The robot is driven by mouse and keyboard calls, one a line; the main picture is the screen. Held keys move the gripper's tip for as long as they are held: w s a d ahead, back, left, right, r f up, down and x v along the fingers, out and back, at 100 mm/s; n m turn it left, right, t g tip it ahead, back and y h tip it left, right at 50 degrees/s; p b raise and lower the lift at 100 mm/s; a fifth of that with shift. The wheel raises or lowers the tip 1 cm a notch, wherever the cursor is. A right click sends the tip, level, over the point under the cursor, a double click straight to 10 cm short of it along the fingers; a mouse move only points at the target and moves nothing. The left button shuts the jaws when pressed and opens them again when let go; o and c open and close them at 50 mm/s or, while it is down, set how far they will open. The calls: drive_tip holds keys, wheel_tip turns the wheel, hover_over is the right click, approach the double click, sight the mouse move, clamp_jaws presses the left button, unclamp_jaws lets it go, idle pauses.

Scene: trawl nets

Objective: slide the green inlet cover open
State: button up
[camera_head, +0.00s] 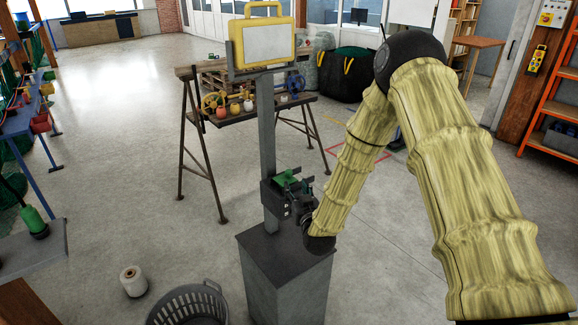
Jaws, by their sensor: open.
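The green inlet cover (287,177) shows as a small green part on top of a dark box (273,198) fixed to a grey post. The post stands on a grey pedestal (287,270). My gripper (304,184) is right at the box, at the cover's right side, with its fingers apart. It partly hides the cover and the box. I cannot tell whether a finger touches the cover, or how far the cover stands open.
A yellow-framed lamp or panel (268,42) tops the post. A trestle table (240,112) with floats stands behind. A grey basket (190,306) and a white spool (133,281) are on the floor at the left.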

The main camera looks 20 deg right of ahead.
sight(290, 173)
drive_tip(key=w+p, duration=0.1)
drive_tip(key=w, duration=0.2)
drive_tip(key=w+p, duration=0.2)
drive_tip(key=w, duration=0.2)
drive_tip(key=w+p, duration=0.1)
drive_tip(key=w, duration=0.3)
drive_tip(key=shift+d+r, duration=0.2)
drive_tip(key=shift+d, duration=0.1)
clamp_jaws()
